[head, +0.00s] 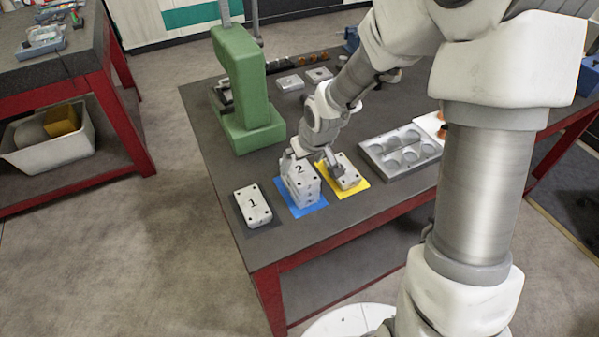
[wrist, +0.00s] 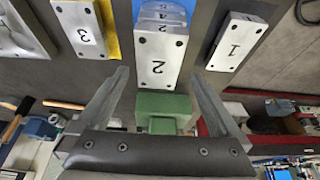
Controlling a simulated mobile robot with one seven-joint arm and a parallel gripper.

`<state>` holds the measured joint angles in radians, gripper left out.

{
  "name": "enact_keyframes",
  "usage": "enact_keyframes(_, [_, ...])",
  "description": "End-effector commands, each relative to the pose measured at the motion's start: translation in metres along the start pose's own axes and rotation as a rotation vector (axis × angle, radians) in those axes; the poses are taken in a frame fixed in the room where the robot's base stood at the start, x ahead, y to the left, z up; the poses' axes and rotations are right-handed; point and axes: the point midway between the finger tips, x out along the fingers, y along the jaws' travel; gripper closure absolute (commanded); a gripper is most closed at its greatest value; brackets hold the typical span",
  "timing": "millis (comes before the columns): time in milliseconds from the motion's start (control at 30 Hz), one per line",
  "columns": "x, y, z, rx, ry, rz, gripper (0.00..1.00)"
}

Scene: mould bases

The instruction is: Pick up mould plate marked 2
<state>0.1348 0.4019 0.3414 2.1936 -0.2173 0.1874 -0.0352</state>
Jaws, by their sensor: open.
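The mould plate marked 2 (head: 300,171) is on top of a stack on a blue mat (head: 307,210). In the wrist view, the plate marked 2 (wrist: 158,66) faces me in the middle, with further numbered edges of the stack behind its far side. My gripper (head: 311,156) is open and empty at the top of this stack. In the wrist view, the fingers of my gripper (wrist: 159,76) lie to the left and right of the plate, with gaps on both sides. I cannot tell how far down they reach.
Plate 1 (head: 252,205) lies left of the stack; plate 3 (wrist: 83,30) is on a yellow mat (head: 361,186), close to the stack. A green press (head: 240,80) stands behind. A tray with round hollows (head: 372,151) is to the right.

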Motion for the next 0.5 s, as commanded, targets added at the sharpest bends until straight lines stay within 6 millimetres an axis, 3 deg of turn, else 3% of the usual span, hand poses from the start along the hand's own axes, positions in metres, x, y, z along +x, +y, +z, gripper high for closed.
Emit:
enact_keyframes(200, [0.030, 0.001, 0.001, -0.002, -0.003, -0.002, 0.00])
enact_keyframes(500, [0.039, 0.002, 0.001, 0.001, 0.000, 0.000, 0.00])
